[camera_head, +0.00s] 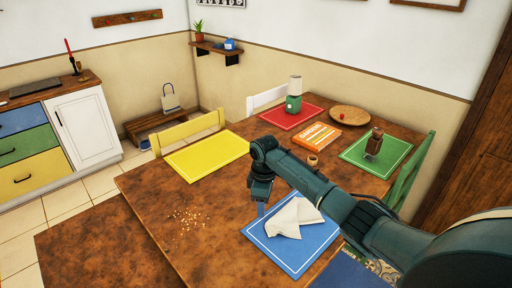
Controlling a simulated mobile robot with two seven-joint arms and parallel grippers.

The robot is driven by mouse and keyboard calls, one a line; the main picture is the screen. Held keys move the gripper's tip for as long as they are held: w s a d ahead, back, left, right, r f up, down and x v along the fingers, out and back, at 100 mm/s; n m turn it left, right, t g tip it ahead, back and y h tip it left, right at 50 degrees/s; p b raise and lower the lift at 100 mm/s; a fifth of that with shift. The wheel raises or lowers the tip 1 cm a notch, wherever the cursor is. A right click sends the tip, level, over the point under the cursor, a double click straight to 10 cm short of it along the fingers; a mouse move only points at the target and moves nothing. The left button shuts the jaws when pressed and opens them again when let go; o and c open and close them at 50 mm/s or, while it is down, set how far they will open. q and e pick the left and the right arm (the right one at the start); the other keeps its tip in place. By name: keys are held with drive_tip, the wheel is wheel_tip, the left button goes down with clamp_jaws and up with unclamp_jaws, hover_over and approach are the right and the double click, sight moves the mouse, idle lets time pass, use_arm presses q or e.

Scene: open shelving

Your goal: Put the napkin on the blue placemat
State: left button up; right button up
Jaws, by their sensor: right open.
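The white napkin (294,217) lies crumpled on the blue placemat (285,257), over its upper middle part. The placemat lies flat on the wooden table near its front edge. My right gripper (262,208) points down close to the napkin's left side, by the placemat's upper left edge. It is open and holds nothing that I can see. My right arm passes over the mat's far corner and hides part of it. My left gripper is not in view.
A yellow placemat (207,156), a red placemat (280,117) and a green placemat (362,158) lie around the table (150,193). An orange box (317,137), a small brown cup (312,160) and a green-white bottle (294,96) stand beyond my arm. Crumbs (187,217) lie left of the blue mat.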

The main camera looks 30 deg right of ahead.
drive_tip(key=shift+m+t+y, duration=0.5)
drive_tip(key=shift+m+t, duration=0.1)
drive_tip(key=shift+m, duration=0.2)
drive_tip(key=s+a+f, duration=0.2)
drive_tip(key=s+a, duration=0.1)
drive_tip(key=s, duration=0.2)
drive_tip(key=s+a+f, duration=0.2)
drive_tip(key=s+a, duration=0.2)
drive_tip(key=s, duration=0.1)
drive_tip(key=s+a+f, duration=0.2)
drive_tip(key=s+a, duration=0.1)
drive_tip(key=s, duration=0.2)
drive_tip(key=shift+a+f, duration=0.4)
drive_tip(key=s+d+r+m+t, duration=0.1)
drive_tip(key=s+r+m, duration=0.25)
drive_tip(key=s, duration=0.45)
drive_tip(key=s+d+r+m+t, duration=0.1)
drive_tip(key=s+r+m, duration=0.25)
drive_tip(key=s, duration=0.45)
drive_tip(key=w+a+f+t, duration=0.1)
drive_tip(key=f+t, duration=0.1)
drive_tip(key=f, duration=0.1)
drive_tip(key=w+a+f+n+t+y, duration=0.1)
drive_tip(key=w+a+f+t, duration=0.1)
drive_tip(key=f, duration=0.1)
drive_tip(key=w+a+f+t, duration=0.2)
drive_tip(key=f, duration=0.2)
drive_tip(key=shift+a+f+n+t+y, duration=0.1)
drive_tip(key=shift+a+n+t+y, duration=0.05)
drive_tip(key=shift+n+t+y, duration=0.2)
